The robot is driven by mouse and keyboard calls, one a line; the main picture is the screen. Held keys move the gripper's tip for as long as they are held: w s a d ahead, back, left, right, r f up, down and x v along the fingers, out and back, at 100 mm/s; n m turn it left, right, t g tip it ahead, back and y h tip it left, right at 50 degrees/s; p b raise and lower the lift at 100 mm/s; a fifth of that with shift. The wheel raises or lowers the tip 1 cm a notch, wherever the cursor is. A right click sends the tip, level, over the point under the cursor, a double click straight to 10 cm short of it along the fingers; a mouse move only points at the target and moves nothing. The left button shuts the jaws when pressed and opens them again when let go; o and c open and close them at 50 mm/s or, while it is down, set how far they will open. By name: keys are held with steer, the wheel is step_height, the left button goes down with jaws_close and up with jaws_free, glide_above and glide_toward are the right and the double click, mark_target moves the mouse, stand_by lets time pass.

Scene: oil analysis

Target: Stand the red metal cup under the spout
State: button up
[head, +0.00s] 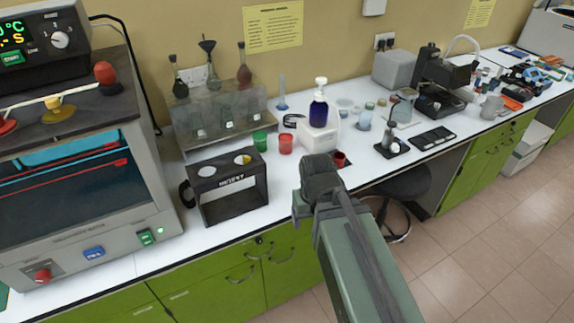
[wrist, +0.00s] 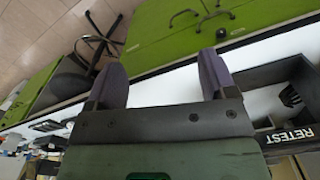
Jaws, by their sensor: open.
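A small dark red cup (head: 340,158), which looks like the red metal cup, stands upright on the white bench beside a white block. A pump bottle of blue liquid (head: 318,110) stands on that white block (head: 317,137); its white pump head (head: 320,82) is the likely spout. The cup is low and in front of it; I cannot tell if it is directly below. My gripper (head: 318,170) is near the bench's front edge, just in front of the cup. In the wrist view my gripper (wrist: 161,75) is open with nothing between its fingers; the cup is not seen there.
A brighter red cup (head: 285,144) and a green cup (head: 259,141) stand left of the white block. A black RETEST rack (head: 228,205) is at the front left. A small stand (head: 391,148) and a black scale (head: 432,138) are to the right.

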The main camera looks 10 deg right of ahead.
steer(key=w+d+f+m+t+b, duration=0.1)
steer(key=w+d, duration=0.8)
steer(key=w, duration=0.2)
steer(key=w+d+f+m+t+b, duration=0.1)
steer(key=w+d, duration=0.7)
steer(key=w, duration=0.4)
steer(key=t, duration=0.1)
glide_above(339, 160)
steer(key=shift+s+d+r+n, duration=0.25)
steer(key=shift+d+r+n, duration=0.05)
steer(key=shift+d+n, duration=0.1)
steer(key=b+x, duration=1)
steer(key=x, duration=0.1)
steer(key=shift+w+d, duration=0.15)
steer(key=shift+w, duration=0.05)
steer(key=shift+r, duration=0.15)
steer(key=shift+c, duration=0.4)
